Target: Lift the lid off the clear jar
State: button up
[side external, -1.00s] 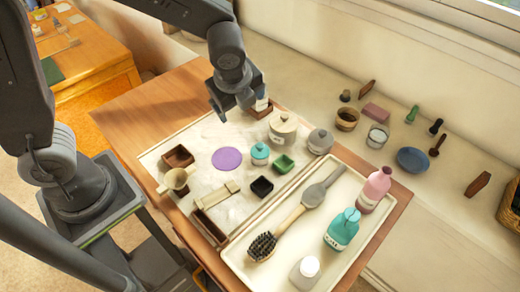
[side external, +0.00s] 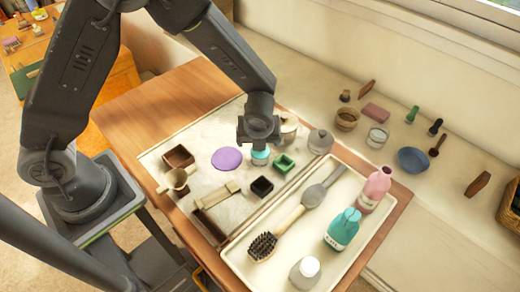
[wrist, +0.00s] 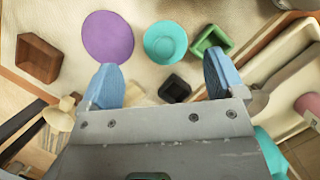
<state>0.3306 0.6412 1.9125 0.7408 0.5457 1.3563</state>
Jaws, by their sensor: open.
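A small round teal lidded jar (side external: 260,157) stands on the pale mat in the side view, partly hidden by my gripper (side external: 259,145). In the wrist view, its round teal top (wrist: 165,42) shows just beyond the gap between my blue fingertips (wrist: 160,78). My gripper is open and empty, above the jar. A grey jar with a knobbed lid (side external: 320,141) stands to its right, and a cream lidded jar (side external: 289,127) is partly hidden behind my gripper. I cannot tell for certain which jar is the clear one.
A purple disc (side external: 227,159) lies left of the teal jar. A green box (side external: 284,163) and a black box (side external: 262,187) stand close by. A white tray (side external: 238,262) holds a brush (side external: 265,244) and several bottles. Bowls and small items stand on the ledge behind.

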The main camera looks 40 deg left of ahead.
jog(key=x, duration=0.5)
jog(key=shift+d+f, duration=0.15)
jog(key=shift+d, duration=0.15)
jog(key=c, duration=0.9)
